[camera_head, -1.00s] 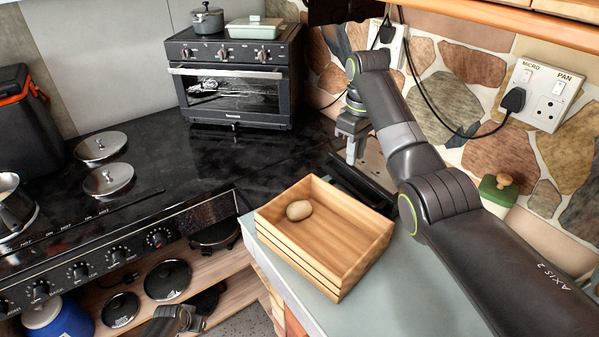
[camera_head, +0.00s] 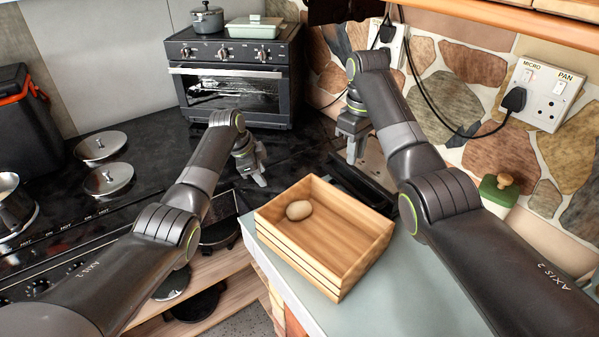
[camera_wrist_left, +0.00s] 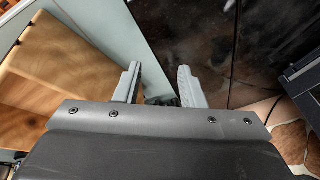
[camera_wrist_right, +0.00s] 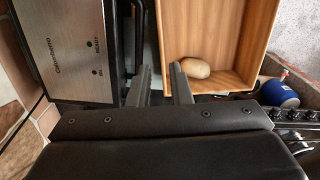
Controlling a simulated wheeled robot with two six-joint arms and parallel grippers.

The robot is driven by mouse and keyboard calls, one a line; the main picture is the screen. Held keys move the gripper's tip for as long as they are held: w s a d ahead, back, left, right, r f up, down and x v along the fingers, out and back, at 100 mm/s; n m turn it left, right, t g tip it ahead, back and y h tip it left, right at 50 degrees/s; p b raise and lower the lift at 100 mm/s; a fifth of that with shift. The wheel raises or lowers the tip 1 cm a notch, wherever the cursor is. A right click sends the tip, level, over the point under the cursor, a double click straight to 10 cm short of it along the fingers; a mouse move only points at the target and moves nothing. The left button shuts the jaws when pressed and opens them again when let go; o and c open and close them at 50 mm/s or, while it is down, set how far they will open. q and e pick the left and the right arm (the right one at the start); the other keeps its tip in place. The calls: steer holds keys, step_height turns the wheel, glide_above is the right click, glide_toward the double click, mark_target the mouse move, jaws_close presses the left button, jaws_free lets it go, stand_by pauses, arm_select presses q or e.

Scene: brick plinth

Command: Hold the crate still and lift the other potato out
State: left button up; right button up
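The light wooden crate (camera_head: 300,258) sits on the pale counter end in the head view. One brown potato (camera_head: 299,210) lies inside it near the left wall. My left gripper (camera_head: 261,180) is above the dark worktop just beyond the crate's left corner, apart from it. Its fingers are spread and empty in the left wrist view (camera_wrist_left: 158,72), with the crate (camera_wrist_left: 50,75) to their left. My right gripper (camera_head: 352,158) is behind the crate. Its fingers are apart and empty in the right wrist view (camera_wrist_right: 160,70), beside the crate wall, with the potato (camera_wrist_right: 195,68) to their right.
A black and silver appliance (camera_wrist_right: 75,45) lies close behind the crate beside my right gripper. A toaster oven (camera_head: 235,85) stands at the back. Pot lids (camera_head: 108,178) lie on the hob at left. The pale counter (camera_head: 400,290) in front of the crate is clear.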

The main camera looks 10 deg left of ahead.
mark_target(350, 196)
arm_select(q)
steer(key=s+d+r+m+g+y, duration=0.1)
steer(key=s+d+r+m, duration=0.1)
steer(key=d+m, duration=0.3)
steer(key=s+d+r+m+g+y, duration=0.2)
steer(key=s+d+r+m, duration=0.1)
steer(key=d+m, duration=0.3)
steer(key=shift+s+d+r, duration=0.15)
steer(key=shift+d, duration=0.1)
arm_select(e)
step_height(350, 196, down, 17)
steer(key=shift+f, duration=0.2)
jaws_close()
stand_by(0.5)
